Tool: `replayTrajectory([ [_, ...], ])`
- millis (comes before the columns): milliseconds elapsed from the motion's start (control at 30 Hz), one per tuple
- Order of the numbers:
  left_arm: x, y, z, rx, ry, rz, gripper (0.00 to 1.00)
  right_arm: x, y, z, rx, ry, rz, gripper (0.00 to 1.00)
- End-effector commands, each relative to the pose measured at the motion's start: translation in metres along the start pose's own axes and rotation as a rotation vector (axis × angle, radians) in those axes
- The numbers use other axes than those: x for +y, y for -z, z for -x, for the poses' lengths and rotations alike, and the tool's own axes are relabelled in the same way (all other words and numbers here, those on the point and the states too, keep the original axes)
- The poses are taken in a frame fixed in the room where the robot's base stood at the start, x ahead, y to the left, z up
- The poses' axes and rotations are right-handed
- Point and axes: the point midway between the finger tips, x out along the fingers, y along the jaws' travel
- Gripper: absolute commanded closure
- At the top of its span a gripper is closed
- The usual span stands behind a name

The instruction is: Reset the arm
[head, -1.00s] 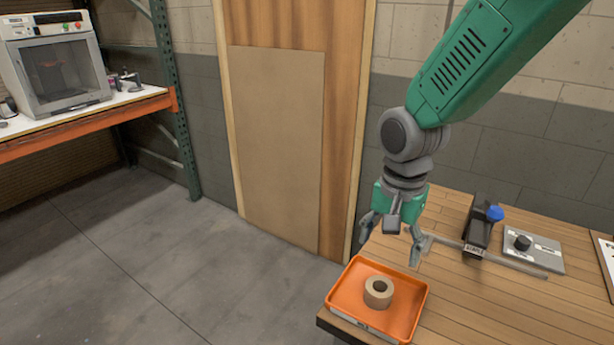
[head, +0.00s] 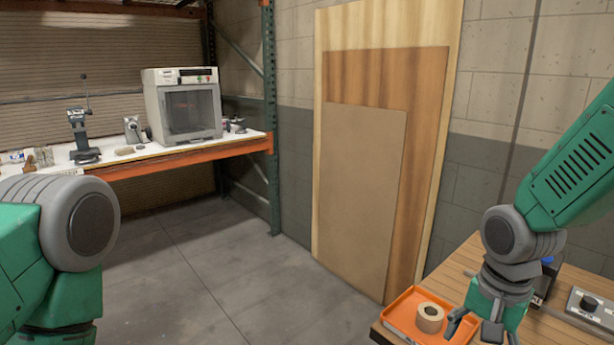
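My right arm (head: 570,180) comes in from the upper right and hangs down over the wooden table. My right gripper (head: 475,332) is at the lower edge of the head view, just right of a tan tape roll (head: 430,318). Its fingers are spread and nothing shows between them; part of it is cut off by the frame. The tape roll sits in an orange tray (head: 398,312) at the table's left end. My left arm (head: 60,235) shows at the left edge, green and grey. Its gripper is out of view.
The wooden table (head: 570,332) holds a control box with a black knob (head: 590,303) and a dark device partly hidden behind my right arm. Wood panels (head: 365,180) lean on the wall. A shelf (head: 180,165) with a white oven-like machine (head: 182,105) stands left. Open floor lies between.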

Motion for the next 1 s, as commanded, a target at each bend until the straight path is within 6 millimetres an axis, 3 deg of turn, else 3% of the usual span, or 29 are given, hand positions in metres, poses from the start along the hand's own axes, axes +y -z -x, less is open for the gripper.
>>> replayTrajectory([
  [267, 0.000, 0.000, -0.008, 0.001, 0.000, 0.000, 0.60, 0.018, -0.016, -0.071, -0.015, 0.007, 0.146, 0.32],
  [467, 0.000, -0.001, -0.016, 0.000, 0.000, 0.000, 0.60, 0.046, -0.040, -0.140, -0.019, 0.017, 0.315, 0.32],
  [567, 0.000, -0.001, -0.022, 0.000, 0.000, 0.000, 0.60, 0.074, -0.059, -0.185, -0.018, 0.017, 0.437, 0.32],
  [700, 0.000, -0.002, -0.032, 0.000, 0.000, 0.000, 0.60, 0.126, -0.093, -0.244, 0.000, 0.012, 0.657, 0.32],
  [833, 0.000, -0.002, -0.037, 0.000, 0.000, 0.000, 0.60, 0.163, -0.116, -0.270, 0.025, 0.003, 0.818, 0.32],
  [1000, 0.000, -0.002, -0.039, 0.000, 0.000, 0.000, 0.60, 0.182, -0.127, -0.280, 0.047, -0.002, 0.920, 0.32],
])
